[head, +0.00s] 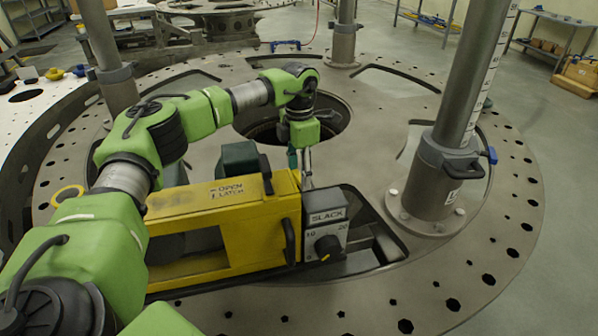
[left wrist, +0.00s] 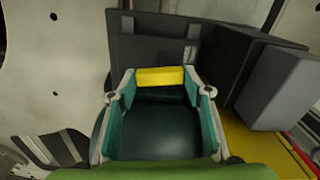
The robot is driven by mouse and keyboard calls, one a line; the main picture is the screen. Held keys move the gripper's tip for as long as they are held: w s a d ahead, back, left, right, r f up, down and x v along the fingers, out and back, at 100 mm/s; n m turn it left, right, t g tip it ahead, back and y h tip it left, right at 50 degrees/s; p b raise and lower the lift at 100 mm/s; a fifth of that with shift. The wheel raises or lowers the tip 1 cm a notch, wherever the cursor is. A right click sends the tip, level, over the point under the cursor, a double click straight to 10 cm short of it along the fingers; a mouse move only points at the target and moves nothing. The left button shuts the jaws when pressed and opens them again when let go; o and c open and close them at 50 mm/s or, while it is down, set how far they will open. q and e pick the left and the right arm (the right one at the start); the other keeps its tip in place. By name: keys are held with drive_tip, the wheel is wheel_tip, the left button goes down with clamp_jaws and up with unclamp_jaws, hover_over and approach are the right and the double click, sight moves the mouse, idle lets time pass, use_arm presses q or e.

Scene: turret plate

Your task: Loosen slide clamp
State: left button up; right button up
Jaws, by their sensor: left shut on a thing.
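My left gripper (head: 304,172) reaches down behind the right end of a yellow housing (head: 220,268) marked "OPEN LATCH". In the left wrist view its teal fingers (left wrist: 160,82) are shut on a small yellow piece (left wrist: 160,76), with dark plates just beyond. The gripped piece is hidden in the head view. A grey box (head: 326,217) marked "SLACK", with a black knob (head: 328,248), stands at the housing's right end. A dark collar (head: 452,156) with a black handle surrounds the right column. I cannot tell which part is the slide clamp. My right gripper is not in view.
The large round grey plate (head: 400,305) has holes around its rim and a round opening in the middle. Upright columns (head: 480,65) rise from it. Small yellow and blue items lie on the white surface at far left. Shelves stand at the back.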

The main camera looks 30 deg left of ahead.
use_arm(q)
drive_tip(key=n, duration=0.3)
drive_tip(key=shift+r+n+p, duration=0.1)
drive_tip(key=shift+n+p, duration=0.2)
drive_tip(key=shift+n, duration=0.1)
drive_tip(key=n, duration=0.4)
drive_tip(key=shift+p, duration=0.35)
drive_tip(key=n, duration=0.4)
drive_tip(key=shift+n+p, duration=0.35)
drive_tip(key=shift+n, duration=1.65)
drive_tip(key=shift+w+n+p, duration=0.1)
drive_tip(key=shift+n+p, duration=0.2)
drive_tip(key=o, duration=1.1)
